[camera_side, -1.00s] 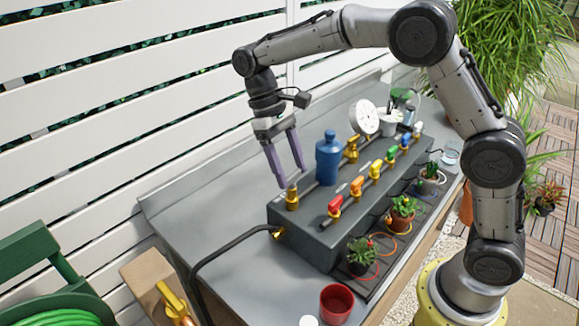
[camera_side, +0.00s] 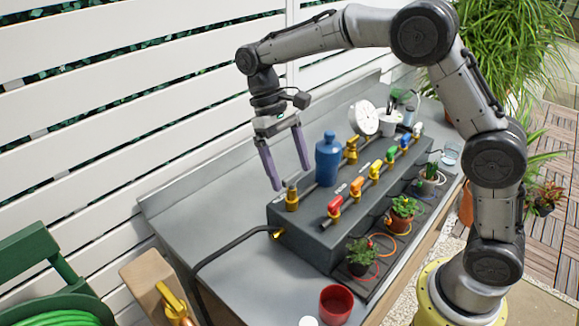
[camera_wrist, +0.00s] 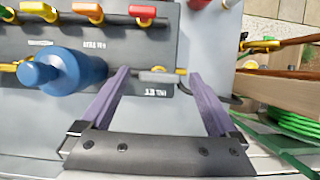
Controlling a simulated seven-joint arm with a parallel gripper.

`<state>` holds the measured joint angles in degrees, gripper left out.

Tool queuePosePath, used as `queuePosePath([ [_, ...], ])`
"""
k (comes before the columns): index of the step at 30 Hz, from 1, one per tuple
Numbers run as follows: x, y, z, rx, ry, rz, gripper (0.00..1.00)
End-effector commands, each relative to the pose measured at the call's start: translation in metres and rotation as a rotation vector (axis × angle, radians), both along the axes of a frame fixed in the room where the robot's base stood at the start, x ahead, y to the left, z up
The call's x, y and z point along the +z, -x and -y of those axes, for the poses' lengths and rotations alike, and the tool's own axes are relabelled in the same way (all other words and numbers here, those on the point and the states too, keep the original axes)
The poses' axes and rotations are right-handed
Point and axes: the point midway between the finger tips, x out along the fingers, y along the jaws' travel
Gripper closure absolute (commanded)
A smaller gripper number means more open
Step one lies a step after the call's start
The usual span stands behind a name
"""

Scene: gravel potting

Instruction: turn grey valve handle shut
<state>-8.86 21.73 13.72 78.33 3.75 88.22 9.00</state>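The grey valve handle (camera_side: 291,184) sits on a brass valve at the near left end of the dark grey manifold block (camera_side: 300,236). In the wrist view the grey handle (camera_wrist: 157,76) lies beside the "INLET" label, with brass showing at its right end. My gripper (camera_side: 290,178) is open, its two purple fingers pointing down on either side of the handle. In the wrist view my gripper (camera_wrist: 159,73) has the handle between its fingertips, with a visible gap on both sides. Whether the fingertips reach handle height is hard to tell.
A blue cylinder (camera_side: 328,160) stands on the block just right of my gripper. Red (camera_side: 335,203), orange and other coloured valve handles line the front row. A white gauge (camera_side: 364,118) stands behind. A black hose leaves the block's left end. Potted plants stand in front.

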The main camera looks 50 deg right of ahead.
Motion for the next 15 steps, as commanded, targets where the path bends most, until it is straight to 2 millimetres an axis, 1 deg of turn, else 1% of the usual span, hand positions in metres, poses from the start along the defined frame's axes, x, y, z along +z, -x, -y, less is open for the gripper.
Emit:
queuePosePath([
  [8, 0.001, -0.001, 0.000, 0.001, 0.001, -0.002, 0.05],
  [11, 0.009, -0.005, 0.000, 0.001, 0.000, 0.001, 0.05],
  [15, 0.031, -0.014, 0.000, 0.001, 0.000, 0.002, 0.05],
])
